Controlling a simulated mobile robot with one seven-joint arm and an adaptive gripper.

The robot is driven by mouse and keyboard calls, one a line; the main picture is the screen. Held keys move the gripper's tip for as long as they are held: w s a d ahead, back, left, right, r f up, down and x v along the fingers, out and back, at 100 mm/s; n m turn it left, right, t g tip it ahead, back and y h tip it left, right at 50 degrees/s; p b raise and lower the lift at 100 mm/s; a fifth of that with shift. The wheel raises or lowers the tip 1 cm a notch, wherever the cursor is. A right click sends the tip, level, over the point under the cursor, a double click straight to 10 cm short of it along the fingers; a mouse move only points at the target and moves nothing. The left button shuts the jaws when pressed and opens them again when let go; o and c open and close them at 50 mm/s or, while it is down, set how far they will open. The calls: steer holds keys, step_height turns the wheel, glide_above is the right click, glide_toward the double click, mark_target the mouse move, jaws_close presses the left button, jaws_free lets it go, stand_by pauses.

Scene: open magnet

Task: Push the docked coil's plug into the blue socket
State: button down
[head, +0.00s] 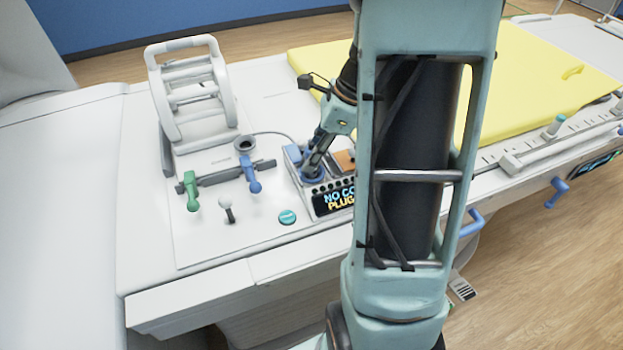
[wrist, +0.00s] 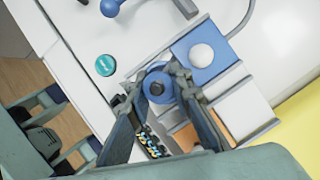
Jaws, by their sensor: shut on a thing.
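My gripper (wrist: 162,84) is shut on a blue round plug (wrist: 157,92) with a dark centre. In the head view the plug (head: 312,174) is low at the socket box, just above or touching it; I cannot tell which. The blue socket square (wrist: 222,62) lies beside it in the wrist view, with a white round piece on it. I cannot tell if this piece covers the opening. The blue square also shows in the head view (head: 292,153). The white ladder-like coil (head: 190,95) stands at the left of the bench.
A lit display (head: 333,200) reads "NO CO... PLUG...", partly hidden by my arm. An orange square (head: 345,160) lies right of the plug. Green (head: 191,190) and blue (head: 251,175) levers and a teal button (head: 287,217) are at the left. A yellow mattress (head: 540,75) lies at right.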

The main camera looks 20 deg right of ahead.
steer(key=shift+f+b, duration=0.35)
steer(key=shift+f, duration=0.3)
steer(key=c, duration=1.7)
jaws_free()
steer(key=shift+o, duration=0.2)
steer(key=shift+r, duration=0.15)
steer(key=v, duration=1.2)
